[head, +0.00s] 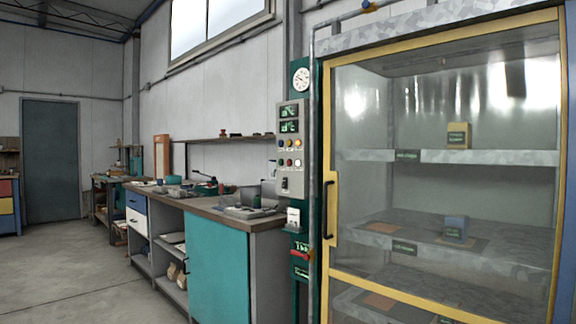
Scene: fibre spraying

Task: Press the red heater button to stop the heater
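A grey control panel (290,148) is mounted on a green post to the left of the glass-fronted cabinet. It has two dark displays with green digits (289,119) at the top. Below them are two rows of small coloured lights or buttons. Neither of my grippers is in view, and nothing covers the panel.
The cabinet (323,265) has a yellow door frame and black handle; its door looks shut. Small boxes (459,135) stand on its shelves. A workbench with a teal front (218,268) runs along the wall to the left. The floor (70,275) at the left is clear.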

